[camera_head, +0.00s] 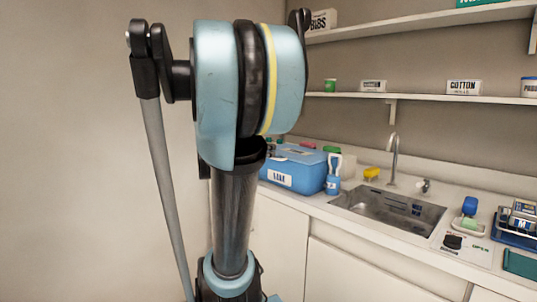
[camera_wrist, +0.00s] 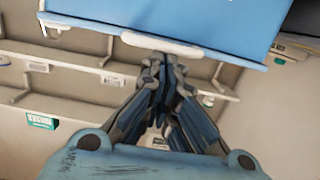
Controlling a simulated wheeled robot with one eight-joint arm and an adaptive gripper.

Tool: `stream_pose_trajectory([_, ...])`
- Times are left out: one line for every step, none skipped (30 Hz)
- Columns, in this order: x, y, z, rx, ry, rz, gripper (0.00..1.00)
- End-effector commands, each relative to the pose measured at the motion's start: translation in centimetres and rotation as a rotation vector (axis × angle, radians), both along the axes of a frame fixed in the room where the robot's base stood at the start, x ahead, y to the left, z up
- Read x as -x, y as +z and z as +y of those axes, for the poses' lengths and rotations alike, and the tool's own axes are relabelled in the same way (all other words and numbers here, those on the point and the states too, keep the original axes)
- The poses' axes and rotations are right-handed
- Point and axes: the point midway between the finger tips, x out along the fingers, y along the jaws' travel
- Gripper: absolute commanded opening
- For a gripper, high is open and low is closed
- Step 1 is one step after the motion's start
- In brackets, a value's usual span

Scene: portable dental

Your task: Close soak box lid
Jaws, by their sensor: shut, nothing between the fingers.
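The blue soak box (camera_head: 291,172) with a white label stands on the counter, left of the sink. Its left part is hidden behind my arm. Its top looks flat and blue, but I cannot tell whether the lid is fully down. In the wrist view a large blue panel (camera_wrist: 215,18) fills the top, with a white handle-like strip (camera_wrist: 160,44) on its edge; it looks like part of the box. My gripper (camera_wrist: 160,62) is shut and empty, its fingertips close to that strip. I cannot tell whether they touch it. The gripper is hidden in the head view.
A blue and white bottle (camera_head: 333,184) stands close to the box's right side. A steel sink (camera_head: 388,210) with a tap (camera_head: 394,158) lies to the right. Wall shelves (camera_head: 420,98) run above the counter. A blue rack (camera_head: 515,238) sits at the far right.

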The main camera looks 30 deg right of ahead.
Motion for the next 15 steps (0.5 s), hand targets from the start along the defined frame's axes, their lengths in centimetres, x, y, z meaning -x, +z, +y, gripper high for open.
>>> stream_pose_trajectory([0.1, 0.5, -0.1, 0.0, -0.002, -0.001, 0.0])
stream_pose_trajectory([0.0, 1.0, -0.2, 0.002, -0.002, 0.0, 0.0])
stream_pose_trajectory([-0.1, 1.6, -0.3, 0.004, -0.001, -0.001, 0.0])
stream_pose_trajectory([-0.2, 2.0, -0.4, 0.005, -0.001, 0.0, 0.0])
stream_pose_trajectory([-0.2, 2.5, -0.4, 0.007, 0.0, -0.001, 0.0])
stream_pose_trajectory([-0.3, 3.1, -0.5, 0.008, 0.0, 0.0, 0.0])
stream_pose_trajectory([-0.4, 3.6, -0.6, 0.009, 0.0, 0.0, 0.0])
stream_pose_trajectory([-0.3, 3.3, -0.2, 0.009, 0.003, 0.0, 0.0])
stream_pose_trajectory([-0.2, 3.2, 0.2, 0.009, 0.003, 0.0, 0.0])
stream_pose_trajectory([-0.2, 3.2, 0.5, 0.009, 0.004, 0.0, 0.0])
stream_pose_trajectory([-0.1, 3.1, 0.8, 0.01, 0.004, 0.0, 0.0])
stream_pose_trajectory([0.0, 3.1, 1.1, 0.01, 0.003, 0.0, 0.0])
stream_pose_trajectory([0.1, 3.1, 1.4, 0.01, 0.004, 0.0, 0.0])
stream_pose_trajectory([0.1, 3.0, 1.7, 0.01, 0.005, 0.0, 0.0])
stream_pose_trajectory([0.3, 3.0, 2.0, 0.01, 0.003, 0.0, 0.0])
